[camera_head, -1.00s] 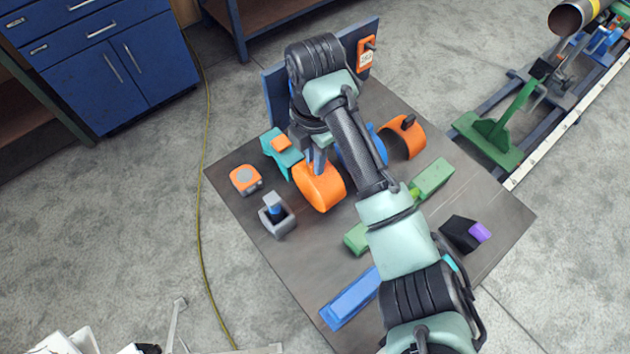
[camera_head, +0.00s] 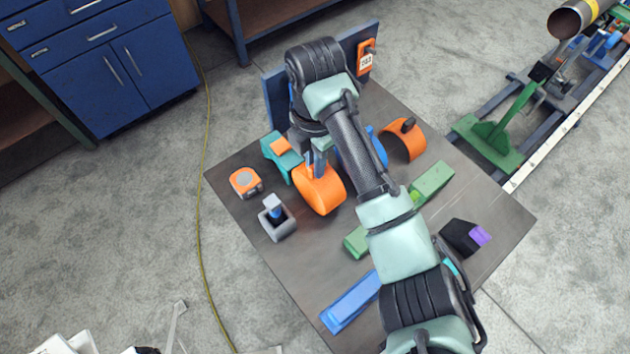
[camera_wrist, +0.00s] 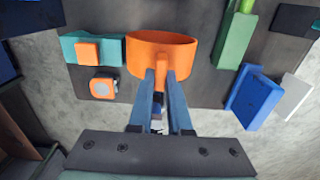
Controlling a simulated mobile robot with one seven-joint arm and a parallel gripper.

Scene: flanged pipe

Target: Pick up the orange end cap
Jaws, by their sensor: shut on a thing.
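The orange end cap (camera_head: 320,194) is a wide, round orange ring-like piece on the dark table, near its middle left. It also shows in the wrist view (camera_wrist: 180,48), with a narrow orange tab on the side facing my gripper. My gripper (camera_wrist: 161,74) has its two blue-grey fingers on either side of that tab and is shut on it. In the head view my gripper (camera_head: 318,165) is at the cap's upper edge, partly hidden by my wrist. I cannot tell whether the cap is clear of the table.
Close to the cap are a teal and orange piece (camera_head: 285,160), an orange tape measure (camera_head: 245,182) and a grey block (camera_head: 276,219). A second orange curved piece (camera_head: 408,142) with a black knob lies to the right. Green and blue blocks (camera_head: 351,300) lie nearer the front.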

